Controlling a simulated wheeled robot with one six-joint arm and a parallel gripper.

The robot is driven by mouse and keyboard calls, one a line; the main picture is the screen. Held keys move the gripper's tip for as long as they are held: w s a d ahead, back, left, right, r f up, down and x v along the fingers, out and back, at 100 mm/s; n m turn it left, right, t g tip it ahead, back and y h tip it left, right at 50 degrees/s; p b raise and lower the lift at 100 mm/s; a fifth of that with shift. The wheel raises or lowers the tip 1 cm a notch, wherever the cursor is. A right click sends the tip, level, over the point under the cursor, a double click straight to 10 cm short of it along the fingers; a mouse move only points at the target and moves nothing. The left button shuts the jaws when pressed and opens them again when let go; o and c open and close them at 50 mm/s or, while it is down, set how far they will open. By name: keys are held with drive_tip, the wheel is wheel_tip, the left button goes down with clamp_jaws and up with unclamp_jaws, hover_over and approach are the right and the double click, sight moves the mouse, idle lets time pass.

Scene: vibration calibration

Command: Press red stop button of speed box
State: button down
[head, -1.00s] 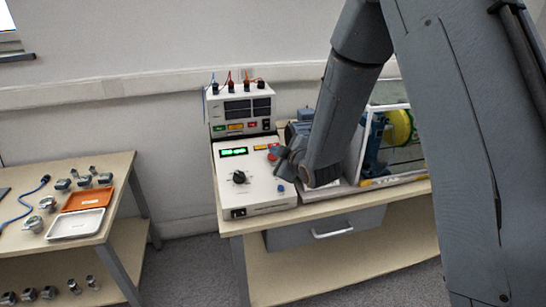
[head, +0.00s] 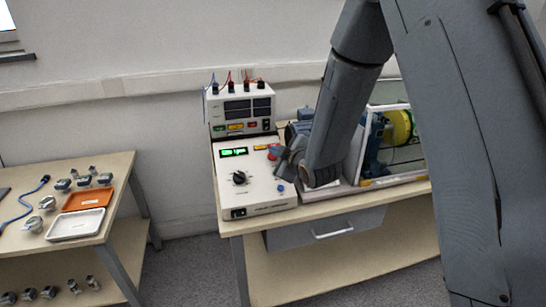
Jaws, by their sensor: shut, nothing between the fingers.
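The speed box (head: 252,190) is a white case with a lit green display (head: 234,152) and a black knob (head: 239,177). It stands at the left end of the bench. A red button (head: 273,152) shows at its upper right, partly hidden by my gripper. My gripper (head: 279,170) is shut and empty, over the right side of the box, close to the red button. I cannot tell whether the fingertips touch the box. A blue button (head: 281,188) sits below the gripper.
A second white unit (head: 240,108) with cables on top stands behind the speed box. A glazed guard with a yellow wheel (head: 400,127) is to the right, partly behind my arm. A side table at left holds an orange tray (head: 88,198), a white tray (head: 76,224) and metal parts.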

drive_tip(key=shift+f, duration=0.1)
drive_tip(key=shift+w+f+b, duration=0.2)
drive_tip(key=shift+f+b, duration=0.1)
drive_tip(key=shift+b, duration=0.1)
drive_tip(key=shift+w+f+b, duration=0.15)
drive_tip(key=shift+f+b, duration=0.2)
idle(0.7)
drive_tip(key=shift+r, duration=0.1)
drive_tip(key=shift+s+r+p, duration=0.35)
drive_tip(key=shift+r+p, duration=0.15)
drive_tip(key=shift+r, duration=0.25)
drive_tip(key=r+p, duration=0.1)
drive_tip(key=s+r+p, duration=0.1)
drive_tip(key=r, duration=0.1)
drive_tip(key=s+r+p, duration=0.1)
drive_tip(key=shift+d+r, duration=0.15)
drive_tip(key=shift+d, duration=0.2)
idle(0.7)
